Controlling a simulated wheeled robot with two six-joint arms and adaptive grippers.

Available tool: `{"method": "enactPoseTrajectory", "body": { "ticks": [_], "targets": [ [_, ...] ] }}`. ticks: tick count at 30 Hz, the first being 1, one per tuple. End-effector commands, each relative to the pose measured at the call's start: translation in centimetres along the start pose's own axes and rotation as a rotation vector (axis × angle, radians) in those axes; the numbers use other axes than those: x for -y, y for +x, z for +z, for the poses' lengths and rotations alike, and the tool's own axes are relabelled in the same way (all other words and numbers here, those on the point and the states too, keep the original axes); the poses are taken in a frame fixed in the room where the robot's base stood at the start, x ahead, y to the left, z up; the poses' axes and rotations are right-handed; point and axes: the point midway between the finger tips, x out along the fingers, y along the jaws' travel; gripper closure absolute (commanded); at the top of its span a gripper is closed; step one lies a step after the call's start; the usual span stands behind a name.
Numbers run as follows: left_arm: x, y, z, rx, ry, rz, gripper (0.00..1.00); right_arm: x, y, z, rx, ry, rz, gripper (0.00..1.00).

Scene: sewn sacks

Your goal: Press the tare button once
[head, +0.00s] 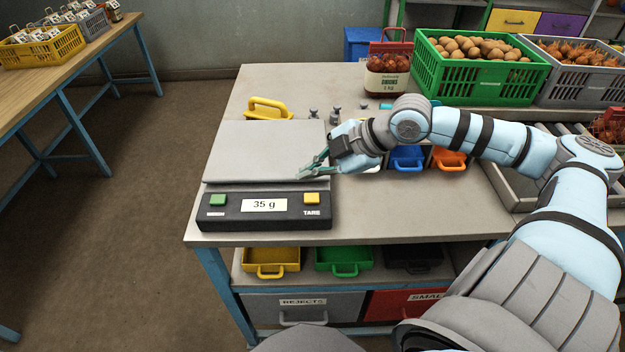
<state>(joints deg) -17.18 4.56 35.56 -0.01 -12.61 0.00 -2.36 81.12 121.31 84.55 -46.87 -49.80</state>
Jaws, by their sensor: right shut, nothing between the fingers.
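The scale (235,150) sits on the left part of the table, with a bare grey weighing plate. Its dark front panel has a display (264,205) reading 35 g. A yellow button (311,198) labelled TARE is at the panel's right, and a green button (217,200) is at its left. My right gripper (303,174) is shut and empty. Its fingertips are at the plate's right front area, behind the yellow button in the picture; I cannot tell whether they touch the plate. My left gripper is not in view.
A sack of onions (388,75), a green crate (480,82) of potatoes and a grey crate (578,88) are at the back.

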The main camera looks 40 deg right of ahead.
Motion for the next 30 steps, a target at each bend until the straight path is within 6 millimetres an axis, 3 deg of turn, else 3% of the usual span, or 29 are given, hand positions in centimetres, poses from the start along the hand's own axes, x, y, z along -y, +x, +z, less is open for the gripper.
{"method": "enactPoseTrajectory", "body": {
  "ticks": [1, 3, 9, 30],
  "targets": [
    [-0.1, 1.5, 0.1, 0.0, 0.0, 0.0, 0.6, 0.7, 1.0, 0.7, 0.0, 0.0, 0.0, 1.0],
    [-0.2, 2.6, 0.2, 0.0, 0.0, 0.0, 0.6, 1.2, 1.6, 1.2, -0.001, 0.0, 0.0, 1.0],
    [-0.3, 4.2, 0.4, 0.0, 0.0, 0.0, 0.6, 2.2, 3.0, 2.2, -0.001, 0.002, 0.001, 1.0],
    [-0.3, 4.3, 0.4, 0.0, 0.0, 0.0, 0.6, 2.4, 3.2, 2.4, 0.0, 0.002, 0.001, 1.0]
  ]
}}
